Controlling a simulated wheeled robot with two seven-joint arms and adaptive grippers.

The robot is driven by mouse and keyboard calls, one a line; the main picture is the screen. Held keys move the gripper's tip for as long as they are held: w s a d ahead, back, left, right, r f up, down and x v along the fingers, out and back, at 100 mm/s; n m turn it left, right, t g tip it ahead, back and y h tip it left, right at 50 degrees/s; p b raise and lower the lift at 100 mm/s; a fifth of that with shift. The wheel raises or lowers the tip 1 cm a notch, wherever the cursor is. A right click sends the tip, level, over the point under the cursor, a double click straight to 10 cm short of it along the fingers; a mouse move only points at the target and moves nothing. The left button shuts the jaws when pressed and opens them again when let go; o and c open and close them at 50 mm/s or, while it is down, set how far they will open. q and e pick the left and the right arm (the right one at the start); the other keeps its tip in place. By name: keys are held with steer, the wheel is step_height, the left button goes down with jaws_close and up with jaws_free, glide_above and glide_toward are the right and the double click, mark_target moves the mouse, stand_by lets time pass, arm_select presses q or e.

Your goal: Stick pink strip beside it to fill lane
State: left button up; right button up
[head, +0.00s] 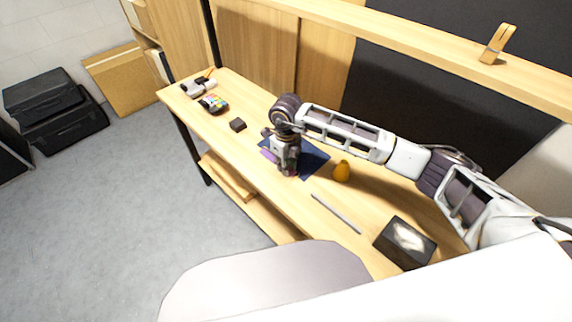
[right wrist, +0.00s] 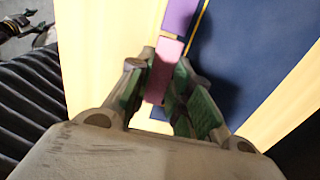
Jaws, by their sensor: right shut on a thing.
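A dark blue mat (head: 312,161) with a thin yellow line lies on the wooden table; it fills the right of the right wrist view (right wrist: 245,50). A purple strip (right wrist: 180,16) lies along the mat's left side there. My right gripper (right wrist: 163,76) is shut on a pink strip (right wrist: 166,52), whose far end is close to the purple strip's near end, roughly in line with it. Whether the pink strip touches the mat is unclear. In the head view my right gripper (head: 287,166) is low over the mat's near left part and hides much of it. My left gripper is not in view.
An orange rounded object (head: 342,171) stands just right of the mat. A grey bar (head: 337,213) and a dark box (head: 405,242) lie farther right. A small dark block (head: 238,125) and a colourful item (head: 214,104) lie left. A wooden back panel borders the table.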

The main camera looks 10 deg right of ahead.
steer(key=o, duration=1)
steer(key=shift+r, duration=0.15)
steer(key=shift+r, duration=3.8)
